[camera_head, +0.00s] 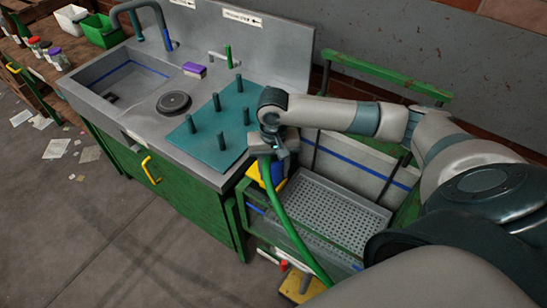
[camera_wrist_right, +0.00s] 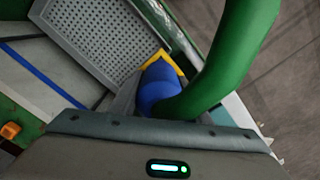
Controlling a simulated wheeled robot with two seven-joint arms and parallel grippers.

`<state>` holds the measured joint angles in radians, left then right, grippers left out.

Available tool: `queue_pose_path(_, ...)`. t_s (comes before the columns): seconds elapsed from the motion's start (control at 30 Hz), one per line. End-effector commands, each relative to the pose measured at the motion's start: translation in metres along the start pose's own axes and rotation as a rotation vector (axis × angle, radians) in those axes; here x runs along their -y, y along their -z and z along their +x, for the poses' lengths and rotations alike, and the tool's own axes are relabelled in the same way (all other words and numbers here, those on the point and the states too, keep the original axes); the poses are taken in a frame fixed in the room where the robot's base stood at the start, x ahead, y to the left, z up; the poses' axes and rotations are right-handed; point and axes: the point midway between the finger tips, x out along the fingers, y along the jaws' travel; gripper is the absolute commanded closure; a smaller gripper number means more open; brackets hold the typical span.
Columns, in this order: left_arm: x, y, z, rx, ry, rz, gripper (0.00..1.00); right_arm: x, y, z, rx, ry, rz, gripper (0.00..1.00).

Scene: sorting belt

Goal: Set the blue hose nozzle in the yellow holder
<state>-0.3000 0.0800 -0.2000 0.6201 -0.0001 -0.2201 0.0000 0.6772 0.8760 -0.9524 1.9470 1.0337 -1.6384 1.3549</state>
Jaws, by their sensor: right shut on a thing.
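My right gripper (camera_head: 272,148) is shut on the blue hose nozzle (camera_head: 277,173) at the right end of the sink bench. A green hose (camera_head: 290,225) runs from the nozzle down to the right. In the right wrist view the blue nozzle (camera_wrist_right: 158,84) is in front of the gripper body, with the hose (camera_wrist_right: 228,58) curving away from it. The yellow holder (camera_head: 254,172) is right at the nozzle. Its yellow edges (camera_wrist_right: 178,66) show around the nozzle's far end in the wrist view. I cannot tell how deep the nozzle sits. My left gripper is not in view.
A perforated grey basin (camera_head: 335,212) in a green frame lies right of the gripper. A teal peg board (camera_head: 215,150), a black drain disc (camera_head: 173,102) and a sink (camera_head: 125,80) are on the bench to the left.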

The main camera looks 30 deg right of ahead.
Motion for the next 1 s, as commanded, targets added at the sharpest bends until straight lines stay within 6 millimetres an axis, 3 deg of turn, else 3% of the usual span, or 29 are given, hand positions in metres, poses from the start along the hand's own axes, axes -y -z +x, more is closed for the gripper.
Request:
queue_pose_path(0.73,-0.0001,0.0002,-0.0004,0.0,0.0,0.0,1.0,0.0003,0.0001,0.007,0.0,0.001,0.0,0.73)
queue_pose_path(0.77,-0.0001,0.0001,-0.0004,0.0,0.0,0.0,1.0,0.0003,0.0001,0.0071,0.0,0.001,0.0,0.5)
queue_pose_path(0.83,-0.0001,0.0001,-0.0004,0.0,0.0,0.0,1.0,0.0002,0.0001,0.0071,0.0,0.001,0.0,0.35)
queue_pose_path(1.0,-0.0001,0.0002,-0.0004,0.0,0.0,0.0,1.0,0.0001,0.0001,0.0071,0.0,0.0,0.0,0.35)
